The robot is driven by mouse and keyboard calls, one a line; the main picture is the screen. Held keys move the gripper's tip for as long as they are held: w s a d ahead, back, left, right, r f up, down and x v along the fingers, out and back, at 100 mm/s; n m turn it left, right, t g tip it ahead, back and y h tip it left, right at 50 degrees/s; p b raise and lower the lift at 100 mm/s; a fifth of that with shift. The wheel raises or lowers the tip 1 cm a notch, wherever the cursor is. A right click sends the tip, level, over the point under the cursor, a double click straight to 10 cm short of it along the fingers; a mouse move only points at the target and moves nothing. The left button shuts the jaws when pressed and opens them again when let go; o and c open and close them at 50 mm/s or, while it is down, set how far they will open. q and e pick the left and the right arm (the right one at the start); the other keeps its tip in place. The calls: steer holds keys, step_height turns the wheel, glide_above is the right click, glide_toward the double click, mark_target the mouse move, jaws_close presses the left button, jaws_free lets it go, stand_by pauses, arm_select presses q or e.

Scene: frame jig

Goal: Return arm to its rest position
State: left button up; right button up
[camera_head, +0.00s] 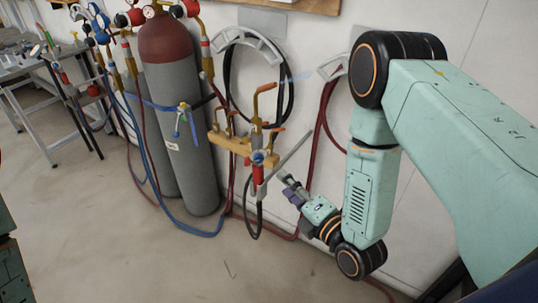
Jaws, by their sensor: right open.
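My right arm (367,195) comes in from the right edge, bends down at the elbow and points its wrist to the left. My right gripper (287,184) is at its end, small in the view and open. Nothing shows between its fingers. In the picture, the gripper is just right of a grey rod (290,155) and the torch hardware; I cannot tell how far apart they are in depth. My left gripper is not in view.
Two gas cylinders (190,120) with hoses (150,180) stand against the white wall. A torch holder with orange-handled clamps (240,146) is close to my gripper. A metal bench (25,65) is at the far left. The floor (200,265) in front is clear.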

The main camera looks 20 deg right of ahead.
steer(key=s+d+f+m+g+h+b, duration=0.1)
steer(key=s+f+m+g+h+b, duration=0.1)
steer(key=s+f+m+g, duration=1.1)
steer(key=s+f+m+g+h+b, duration=0.1)
steer(key=s+f+m+b, duration=0.3)
steer(key=s, duration=0.4)
steer(key=s+d+f+m+g+h+b, duration=0.1)
steer(key=s+f+m+g+b, duration=0.1)
steer(key=s+f+m, duration=0.5)
steer(key=shift+s+d+f+b, duration=0.25)
steer(key=shift+s+f+b, duration=0.25)
steer(key=shift+s+b, duration=0.5)
steer(key=shift+s, duration=0.15)
